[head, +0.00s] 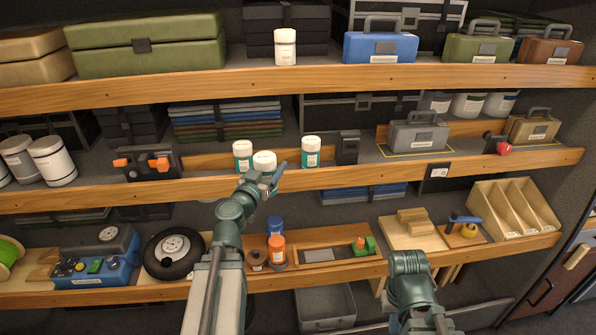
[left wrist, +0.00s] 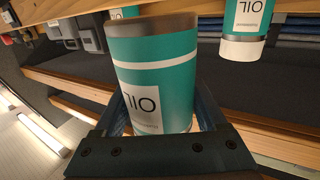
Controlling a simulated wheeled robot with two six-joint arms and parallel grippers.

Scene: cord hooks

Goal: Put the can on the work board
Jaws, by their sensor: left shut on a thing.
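The held can (head: 264,158) is teal with a white lid and stands among similar cans at the middle shelf. My left gripper (head: 272,182) is shut on it from the front. In the left wrist view the can (left wrist: 155,60) shows its OIL label between the two fingers (left wrist: 160,115); that picture is upside down. I cannot tell whether its base touches the shelf. A light wooden board (head: 432,241) with blocks lies on the lower shelf and may be the work board. My right gripper (head: 398,322) is low at the bottom edge, mostly hidden by its wrist.
Two similar cans stand close by, left (head: 243,157) and right (head: 311,153). A black box (head: 347,147) is further right. On the lower shelf are an orange bottle (head: 277,250), a brown tray (head: 340,254), a black wheel (head: 172,254) and a wooden divider rack (head: 513,208).

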